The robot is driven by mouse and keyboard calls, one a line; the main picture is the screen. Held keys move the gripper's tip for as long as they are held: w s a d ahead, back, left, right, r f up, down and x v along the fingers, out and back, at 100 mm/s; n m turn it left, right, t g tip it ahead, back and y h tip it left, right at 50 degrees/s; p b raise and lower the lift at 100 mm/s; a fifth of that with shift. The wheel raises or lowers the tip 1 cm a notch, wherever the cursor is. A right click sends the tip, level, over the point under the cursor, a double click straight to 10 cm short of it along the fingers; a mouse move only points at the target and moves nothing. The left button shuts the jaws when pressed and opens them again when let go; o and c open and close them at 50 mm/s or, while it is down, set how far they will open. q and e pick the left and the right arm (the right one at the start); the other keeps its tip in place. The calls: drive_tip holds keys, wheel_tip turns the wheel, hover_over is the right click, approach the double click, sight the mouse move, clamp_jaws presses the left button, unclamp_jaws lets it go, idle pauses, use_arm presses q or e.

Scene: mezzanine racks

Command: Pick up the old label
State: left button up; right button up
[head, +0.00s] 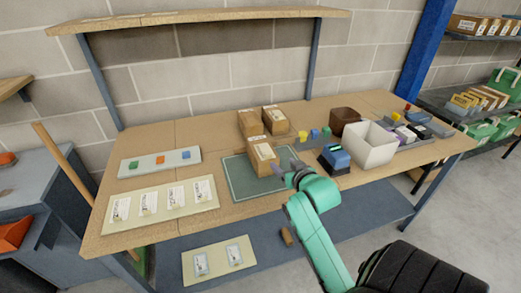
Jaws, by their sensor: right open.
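A cardboard box (258,168) stands on the green mat (243,184) in the middle of the workbench, with a pale label (264,151) on it. I cannot tell for sure whether this is the old label. My right gripper (287,173) is just to the right of this box, over the mat's right side. It is open, and I see nothing held in it. Several white label cards (176,196) lie on a cream board (150,222) at the front left of the bench. My left gripper is not in view.
Two more boxes (249,123) (275,121) stand behind the mat. A blue device (335,159), a white bin (368,146) and a brown container (344,119) stand to the right. A shelf (205,16) overhangs the back.

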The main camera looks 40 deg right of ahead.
drive_tip(key=p, duration=0.1)
approach(269, 156)
drive_tip(key=w+d, duration=0.2)
drive_tip(key=w, duration=0.1)
drive_tip(key=w+f, duration=0.1)
drive_tip(key=w+f+p, duration=0.1)
drive_tip(key=w, duration=0.1)
drive_tip(key=w+f, duration=0.1)
drive_tip(key=shift+w+d+f+p, duration=0.1)
drive_tip(key=shift+w+d+p, duration=0.2)
drive_tip(key=shift+w+p, duration=0.05)
drive_tip(key=shift+s, duration=0.15)
clamp_jaws()
